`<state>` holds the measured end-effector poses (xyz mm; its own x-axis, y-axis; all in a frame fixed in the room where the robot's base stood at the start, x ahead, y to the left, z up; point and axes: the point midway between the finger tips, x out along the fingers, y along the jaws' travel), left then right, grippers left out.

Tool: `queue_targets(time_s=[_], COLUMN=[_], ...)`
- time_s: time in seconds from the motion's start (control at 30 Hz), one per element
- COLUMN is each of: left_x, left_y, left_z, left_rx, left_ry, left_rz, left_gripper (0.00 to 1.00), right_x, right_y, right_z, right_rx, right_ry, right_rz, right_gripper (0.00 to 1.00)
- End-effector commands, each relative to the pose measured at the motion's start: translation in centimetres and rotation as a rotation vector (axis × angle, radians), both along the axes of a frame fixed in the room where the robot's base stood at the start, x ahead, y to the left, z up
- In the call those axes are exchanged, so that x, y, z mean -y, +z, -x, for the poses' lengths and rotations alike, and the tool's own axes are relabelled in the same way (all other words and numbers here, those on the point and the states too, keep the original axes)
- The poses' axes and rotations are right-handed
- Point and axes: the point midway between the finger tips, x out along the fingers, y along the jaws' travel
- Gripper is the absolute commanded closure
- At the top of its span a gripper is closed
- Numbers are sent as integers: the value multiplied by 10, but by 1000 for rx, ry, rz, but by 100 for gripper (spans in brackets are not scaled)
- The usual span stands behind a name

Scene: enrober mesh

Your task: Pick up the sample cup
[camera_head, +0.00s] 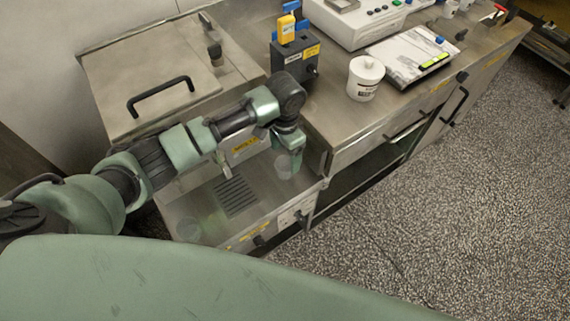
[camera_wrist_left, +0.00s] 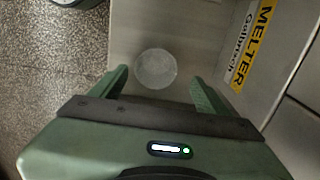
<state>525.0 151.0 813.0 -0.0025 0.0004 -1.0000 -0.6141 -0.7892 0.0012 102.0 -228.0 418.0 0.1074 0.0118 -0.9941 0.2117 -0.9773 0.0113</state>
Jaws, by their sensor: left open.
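A clear, round sample cup (camera_head: 284,167) stands on the low steel shelf at the front of the melter, near its right end. In the left wrist view the cup (camera_wrist_left: 155,69) shows as a pale translucent disc. My left gripper (camera_head: 297,160) points down right by the cup and partly overlaps it in the head view. Its fingers (camera_wrist_left: 160,78) are open, one on each side of the cup in the left wrist view, with gaps on both sides. I cannot tell the height between fingertips and cup. My right gripper is not in view.
The shelf (camera_wrist_left: 130,30) has a dark slotted grille (camera_head: 236,196) and a faint greenish round thing (camera_head: 188,229) at left. The lidded melter (camera_head: 165,75) rises behind. A white lidded jar (camera_head: 365,78) and a dark box (camera_head: 294,58) stand on the higher bench at right.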

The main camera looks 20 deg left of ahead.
Motion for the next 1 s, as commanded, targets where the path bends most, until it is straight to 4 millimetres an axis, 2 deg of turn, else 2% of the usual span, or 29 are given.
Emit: queue_targets(time_s=[0.27, 0.4, 0.6, 0.83, 1.0], left_x=[1, 1, 1, 1, 1], left_y=[-40, -48, -49, -48, -48], left_z=[6, 6, 6, 6, 6], left_rx=[-2, 0, 1, 1, 1], left_ry=[-1, -1, -1, -1, -1], left_rz=[0, 0, 1, 1, 1], left_gripper=[23, 23, 23, 87, 87], right_x=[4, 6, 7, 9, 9], right_y=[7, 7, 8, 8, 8], right_z=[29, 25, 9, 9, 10], right_rx=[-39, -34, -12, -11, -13], right_ry=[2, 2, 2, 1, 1], right_rz=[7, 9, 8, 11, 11], right_gripper=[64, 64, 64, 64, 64])
